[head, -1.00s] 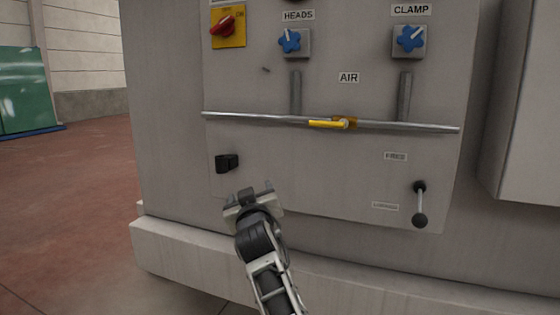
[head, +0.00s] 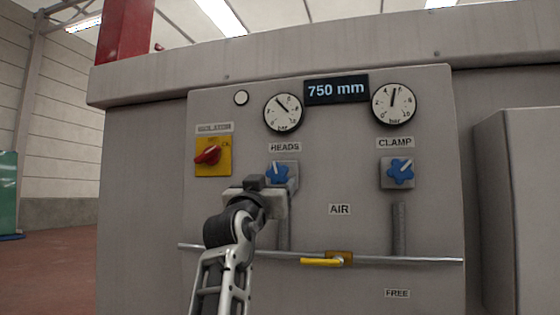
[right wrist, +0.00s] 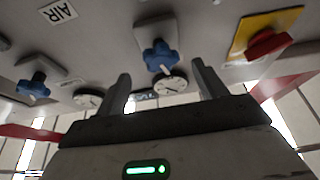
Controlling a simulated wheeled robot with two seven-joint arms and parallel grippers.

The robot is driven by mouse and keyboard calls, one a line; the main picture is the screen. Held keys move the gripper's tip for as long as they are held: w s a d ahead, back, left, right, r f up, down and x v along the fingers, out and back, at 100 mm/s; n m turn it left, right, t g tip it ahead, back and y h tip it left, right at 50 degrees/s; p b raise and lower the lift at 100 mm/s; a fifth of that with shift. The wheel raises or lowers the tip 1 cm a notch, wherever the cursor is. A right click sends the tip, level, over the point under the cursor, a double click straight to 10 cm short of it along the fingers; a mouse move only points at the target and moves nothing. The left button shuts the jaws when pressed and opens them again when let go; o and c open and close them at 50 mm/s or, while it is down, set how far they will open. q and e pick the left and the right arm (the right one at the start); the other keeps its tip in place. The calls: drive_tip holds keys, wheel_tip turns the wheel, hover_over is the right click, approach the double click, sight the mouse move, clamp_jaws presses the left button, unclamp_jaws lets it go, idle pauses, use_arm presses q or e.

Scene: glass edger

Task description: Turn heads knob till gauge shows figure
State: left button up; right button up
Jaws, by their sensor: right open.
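The blue star-shaped HEADS knob (head: 277,172) sits on its grey block under the HEADS label (head: 285,147). The HEADS gauge (head: 283,112) is a white dial in bar above it, its needle pointing up and left. My right gripper (head: 268,184) is at the lower left of the knob in the head view and partly covers its block. In the right wrist view the open fingers (right wrist: 160,88) stand apart, with the HEADS knob (right wrist: 160,56) seen between and beyond them. No contact shows. My left gripper is not in view.
The blue CLAMP knob (head: 400,171) and CLAMP gauge (head: 394,103) are to the right. A red isolator switch (head: 208,155) on a yellow plate is close on the left. A display (head: 336,89) reads 750 mm. A pipe with a yellow lever (head: 321,262) crosses below.

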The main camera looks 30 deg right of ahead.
sight(276, 177)
drive_tip(key=p+x, duration=0.1)
drive_tip(key=x, duration=0.1)
drive_tip(key=p+x, duration=0.1)
drive_tip(key=x, duration=0.1)
drive_tip(key=shift+a+r+p, duration=0.1)
drive_tip(key=shift+r+p, duration=0.2)
drive_tip(key=shift+p, duration=0.05)
drive_tip(key=p+x, duration=0.1)
drive_tip(key=x, duration=0.2)
drive_tip(key=shift+w+d+f, duration=0.1)
drive_tip(key=shift+w+d, duration=0.1)
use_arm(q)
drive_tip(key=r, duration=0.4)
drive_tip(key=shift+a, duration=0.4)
use_arm(e)
drive_tip(key=shift+w+d, duration=0.25)
drive_tip(key=shift+d, duration=0.1)
drive_tip(key=c, duration=1)
